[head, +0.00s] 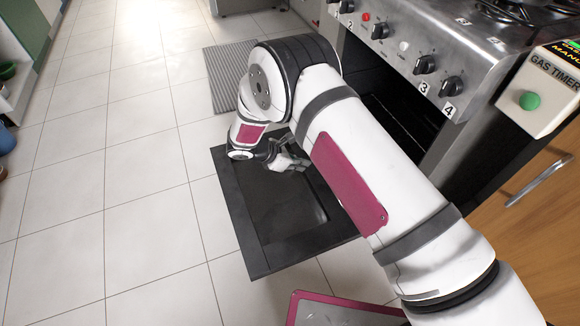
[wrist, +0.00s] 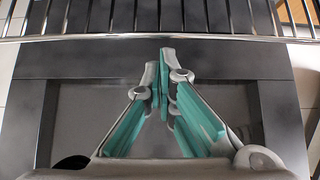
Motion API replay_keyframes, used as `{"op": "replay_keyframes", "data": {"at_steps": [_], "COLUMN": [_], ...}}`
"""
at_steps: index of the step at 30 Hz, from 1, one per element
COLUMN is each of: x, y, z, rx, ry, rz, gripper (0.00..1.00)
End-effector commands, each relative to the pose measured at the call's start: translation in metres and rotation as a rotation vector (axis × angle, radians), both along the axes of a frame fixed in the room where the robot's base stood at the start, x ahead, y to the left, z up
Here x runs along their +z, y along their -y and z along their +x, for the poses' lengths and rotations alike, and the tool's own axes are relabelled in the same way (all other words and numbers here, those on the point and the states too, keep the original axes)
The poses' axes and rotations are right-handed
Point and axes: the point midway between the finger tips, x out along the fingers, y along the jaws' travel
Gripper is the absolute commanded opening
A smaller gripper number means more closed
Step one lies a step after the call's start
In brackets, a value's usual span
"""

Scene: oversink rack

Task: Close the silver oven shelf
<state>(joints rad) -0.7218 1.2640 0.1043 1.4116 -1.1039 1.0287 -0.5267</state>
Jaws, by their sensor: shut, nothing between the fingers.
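The oven door (head: 262,228) is a dark panel with a glass window, lowered open and lying out over the floor. It fills much of the wrist view (wrist: 275,75). A silver wire shelf (wrist: 150,37) crosses the top of the wrist view, with a front bar and several thin rods. In the head view only faint wires of the shelf (head: 400,118) show inside the dark oven; my arm hides much of it. My gripper (head: 300,163) is above the door. Its teal-padded fingers (wrist: 164,62) are shut and empty, with the tips short of the shelf's front bar in the picture.
The stove front (head: 420,45) with several knobs is above the oven opening. A gas timer box (head: 545,95) and a wooden cabinet (head: 540,180) stand at the right. A grey mat (head: 228,75) lies beyond my arm. The tiled floor (head: 140,200) at left is clear.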

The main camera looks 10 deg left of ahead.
Motion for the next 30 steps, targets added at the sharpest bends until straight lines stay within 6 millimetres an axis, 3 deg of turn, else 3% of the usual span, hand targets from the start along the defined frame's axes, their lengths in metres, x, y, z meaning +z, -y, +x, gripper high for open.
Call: {"op": "replay_keyframes", "data": {"at_steps": [19,23,30], "x": [0.001,0.001,0.001], "y": [0.014,0.033,0.087], "z": [0.009,0.021,0.058], "rx": [-0.001,-0.004,-0.005], "ry": [0.001,0.001,0.001], "rz": [-0.001,-0.003,-0.002], "gripper": [0.0,0.0,0.0]}}
